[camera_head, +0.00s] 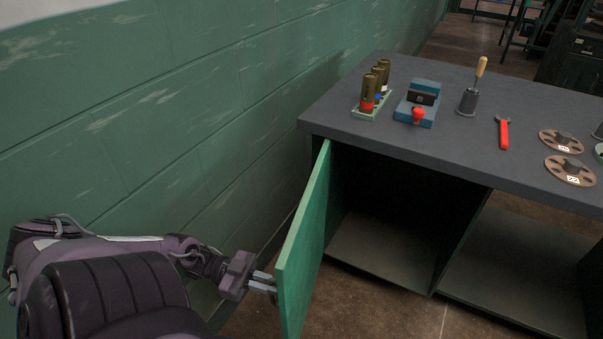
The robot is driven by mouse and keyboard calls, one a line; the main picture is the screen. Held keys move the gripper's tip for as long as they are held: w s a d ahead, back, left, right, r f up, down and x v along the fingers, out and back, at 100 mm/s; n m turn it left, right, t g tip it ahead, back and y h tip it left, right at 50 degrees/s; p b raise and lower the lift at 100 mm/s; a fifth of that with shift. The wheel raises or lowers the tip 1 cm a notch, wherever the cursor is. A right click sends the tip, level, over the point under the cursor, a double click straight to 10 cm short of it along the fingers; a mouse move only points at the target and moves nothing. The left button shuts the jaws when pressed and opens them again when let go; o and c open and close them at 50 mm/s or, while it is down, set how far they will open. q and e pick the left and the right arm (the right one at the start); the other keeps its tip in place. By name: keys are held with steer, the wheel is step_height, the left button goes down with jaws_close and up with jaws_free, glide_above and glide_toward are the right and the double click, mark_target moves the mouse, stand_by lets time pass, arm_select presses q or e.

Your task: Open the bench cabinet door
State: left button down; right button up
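The bench cabinet door (305,246) is green and stands swung out from the front left of the bench, leaving the dark cabinet inside exposed. The bench (445,121) has a dark grey top. My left gripper (268,282) is at the outer face of the door, near its free edge. The fingertips reach the door, and the door partly hides them. I cannot tell whether they hold a handle. My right gripper is not in view.
On the bench top stand a tray of brass cylinders (372,98), a blue fixture with a red knob (416,103), a wooden-handled tool in a holder (470,98), a red-handled tool (503,133) and round discs (569,170). A green block wall (200,110) runs close on the left.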

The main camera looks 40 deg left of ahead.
arm_select(q)
steer(key=shift+v, duration=1.85)
steer(key=shift+w+a+f, duration=0.1)
steer(key=shift+w, duration=0.05)
steer(key=c, duration=1.6)
jaws_free()
